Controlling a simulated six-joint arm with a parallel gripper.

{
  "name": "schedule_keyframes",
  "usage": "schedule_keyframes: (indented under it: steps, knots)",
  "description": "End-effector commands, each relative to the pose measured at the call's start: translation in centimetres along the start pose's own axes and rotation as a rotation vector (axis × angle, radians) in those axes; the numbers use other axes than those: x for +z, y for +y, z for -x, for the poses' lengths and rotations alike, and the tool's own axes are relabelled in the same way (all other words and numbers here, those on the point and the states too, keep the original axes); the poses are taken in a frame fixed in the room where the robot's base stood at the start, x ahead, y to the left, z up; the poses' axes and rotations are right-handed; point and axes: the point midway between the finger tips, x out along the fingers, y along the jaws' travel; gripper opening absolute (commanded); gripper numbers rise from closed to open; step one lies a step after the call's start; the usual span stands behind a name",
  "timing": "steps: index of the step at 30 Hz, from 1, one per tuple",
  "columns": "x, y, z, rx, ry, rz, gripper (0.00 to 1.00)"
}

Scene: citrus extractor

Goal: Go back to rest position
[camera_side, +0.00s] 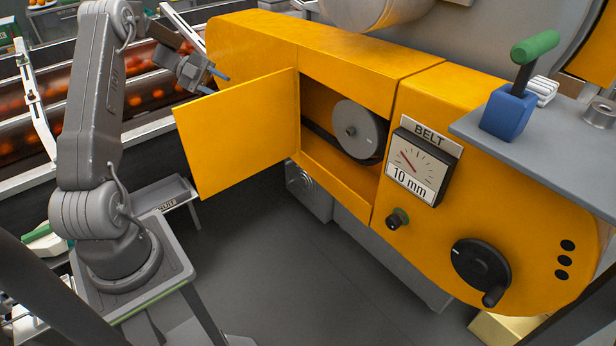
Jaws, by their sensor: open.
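My gripper (213,82) is at the upper left, just behind and above the top edge of the open yellow door (237,133). Its fingers are apart and I see nothing between them. Whether a finger touches the door edge I cannot tell. The door hangs open on the yellow machine housing (340,50). Behind the opening a grey pulley (358,130) with a dark belt shows.
A belt gauge (418,167), a small knob (397,218) and a black crank (480,272) are on the housing front. A green-handled lever (522,85) stands on a grey shelf at right. Conveyors with oranges (150,92) run behind my arm. The floor before the door is clear.

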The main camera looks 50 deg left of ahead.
Motion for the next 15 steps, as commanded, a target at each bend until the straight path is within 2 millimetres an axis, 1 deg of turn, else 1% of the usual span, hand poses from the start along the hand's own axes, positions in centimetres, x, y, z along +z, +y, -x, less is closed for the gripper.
schedule_keyframes:
  steps: [1,5,6,8,9,11,12,14,15]
  knots:
    - [-0.3,-1.8,-1.1,-0.029,-0.041,-0.024,0.41]
    - [-1.0,-6.4,-3.6,-0.131,-0.16,-0.069,0.41]
    - [-1.4,-8.0,-4.4,-0.168,-0.2,-0.081,0.41]
    - [-2.1,-10.5,-5.7,-0.232,-0.263,-0.094,0.41]
    - [-2.8,-12.3,-6.5,-0.28,-0.31,-0.099,0.41]
    - [-4.2,-15.0,-7.7,-0.364,-0.385,-0.098,0.41]
    - [-5.3,-16.8,-8.5,-0.426,-0.437,-0.088,0.41]
    - [-7.0,-19.0,-9.4,-0.52,-0.514,-0.058,0.41]
    - [-8.3,-20.2,-9.9,-0.58,-0.562,-0.03,0.41]
